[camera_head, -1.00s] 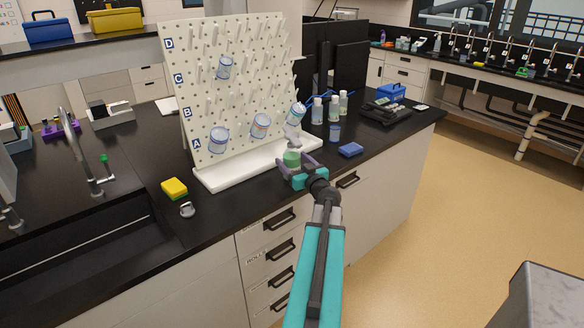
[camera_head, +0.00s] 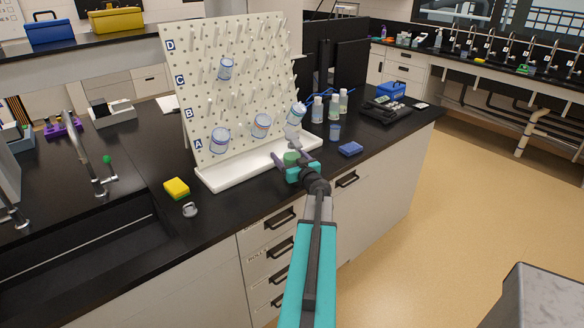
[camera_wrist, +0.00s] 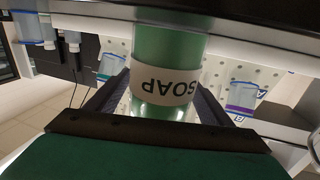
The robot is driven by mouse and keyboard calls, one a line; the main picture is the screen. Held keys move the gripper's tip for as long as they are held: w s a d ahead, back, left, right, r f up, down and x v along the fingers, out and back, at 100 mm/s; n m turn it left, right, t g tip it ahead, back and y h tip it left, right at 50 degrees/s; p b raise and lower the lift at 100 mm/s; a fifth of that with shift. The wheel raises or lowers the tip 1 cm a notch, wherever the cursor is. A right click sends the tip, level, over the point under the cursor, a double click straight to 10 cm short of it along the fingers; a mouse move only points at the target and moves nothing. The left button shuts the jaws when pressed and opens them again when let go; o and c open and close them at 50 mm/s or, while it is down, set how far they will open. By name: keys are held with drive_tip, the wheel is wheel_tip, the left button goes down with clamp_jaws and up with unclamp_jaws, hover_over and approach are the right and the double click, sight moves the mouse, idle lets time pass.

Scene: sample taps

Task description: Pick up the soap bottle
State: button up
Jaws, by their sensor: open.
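The soap bottle (camera_head: 291,159) is green with a grey pump top and stands at the front edge of the white board's base. In the wrist view the soap bottle (camera_wrist: 168,55) fills the middle, its white SOAP label upside down in the picture. My gripper (camera_head: 290,163) is open around the bottle, one dark finger on each side. The wrist view shows the fingers flanking the label; whether either touches the bottle I cannot tell.
A yellow sponge (camera_head: 177,189) lies left, near the sink (camera_head: 80,250).

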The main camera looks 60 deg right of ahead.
drive_tip(key=shift+c, duration=0.3)
drive_tip(key=c, duration=1.7)
drive_tip(key=shift+r, duration=0.2)
drive_tip(key=s+r+b, duration=0.1)
drive_tip(key=s+b, duration=0.1)
drive_tip(key=s, duration=0.3)
drive_tip(key=s+r+b, duration=0.2)
drive_tip(key=s, duration=0.3)
drive_tip(key=s+a+r+b, duration=0.1)
drive_tip(key=s+b, duration=0.2)
drive_tip(key=s, duration=0.3)
drive_tip(key=shift+r, duration=0.3)
